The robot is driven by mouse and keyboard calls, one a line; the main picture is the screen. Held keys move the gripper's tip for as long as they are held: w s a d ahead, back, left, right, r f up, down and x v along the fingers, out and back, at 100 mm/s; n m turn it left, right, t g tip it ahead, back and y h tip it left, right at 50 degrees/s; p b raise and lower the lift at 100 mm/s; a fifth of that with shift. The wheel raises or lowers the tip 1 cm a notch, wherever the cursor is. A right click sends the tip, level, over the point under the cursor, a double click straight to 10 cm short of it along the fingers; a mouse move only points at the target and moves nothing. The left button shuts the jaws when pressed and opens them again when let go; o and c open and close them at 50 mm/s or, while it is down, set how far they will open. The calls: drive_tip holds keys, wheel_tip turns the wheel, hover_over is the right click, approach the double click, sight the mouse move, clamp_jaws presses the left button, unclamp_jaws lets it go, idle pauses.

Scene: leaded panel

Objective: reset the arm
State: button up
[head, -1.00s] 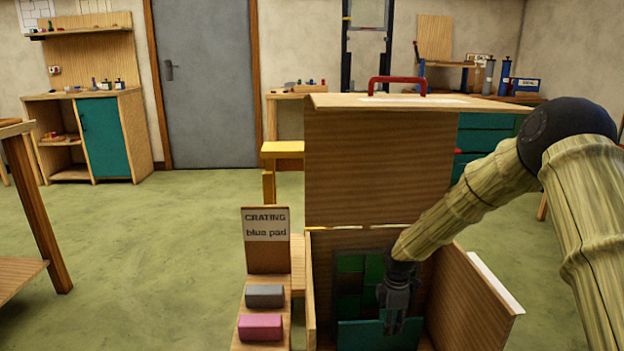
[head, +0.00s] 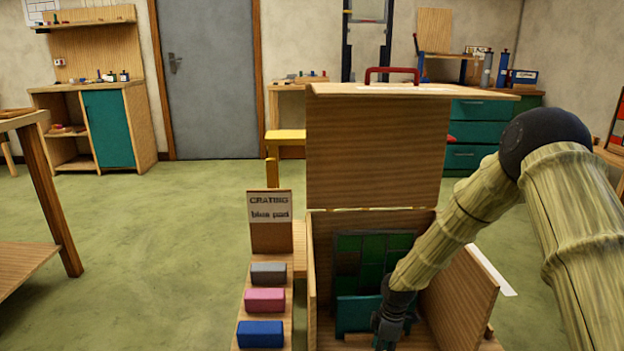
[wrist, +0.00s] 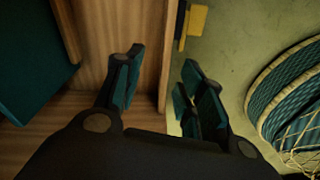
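My gripper (head: 388,325) hangs at the end of my arm, low in the front right part of the open wooden crate in the head view. A wooden board edge shows beyond the fingers. The green leaded panel (head: 374,250) stands upright in the crate (head: 312,280), partly hidden by my arm. A teal pad (head: 354,313) is in front of the panel's lower part.
A side shelf left of the crate holds a grey block (head: 268,273), a pink block (head: 264,300) and a blue block (head: 260,334). A sign (head: 270,207) reading "CRATING blue pad" stands behind them. A table (head: 62,230) is at left. Open floor lies between.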

drive_tip(key=s+a+f+m+y, duration=0.1)
drive_tip(key=s+f+m, duration=0.3)
drive_tip(key=s+f, duration=0.5)
drive_tip(key=s+a+f+m, duration=0.1)
drive_tip(key=s+f+m, duration=0.35)
drive_tip(key=s, duration=0.95)
drive_tip(key=s+d+m+h, duration=0.1)
drive_tip(key=s+d+m, duration=0.25)
drive_tip(key=s, duration=0.65)
drive_tip(key=s+d+m+h, duration=0.1)
drive_tip(key=s+d+m, duration=0.1)
drive_tip(key=s+m, duration=0.5)
wheel_tip(320, 180, up, 36)
drive_tip(key=s+n+p, duration=0.1)
drive_tip(key=n+p, duration=0.1)
drive_tip(key=p, duration=3.3)
drive_tip(key=shift+s+a+f+n, duration=0.25)
drive_tip(key=shift+s+n, duration=0.05)
drive_tip(key=shift+s, duration=0.05)
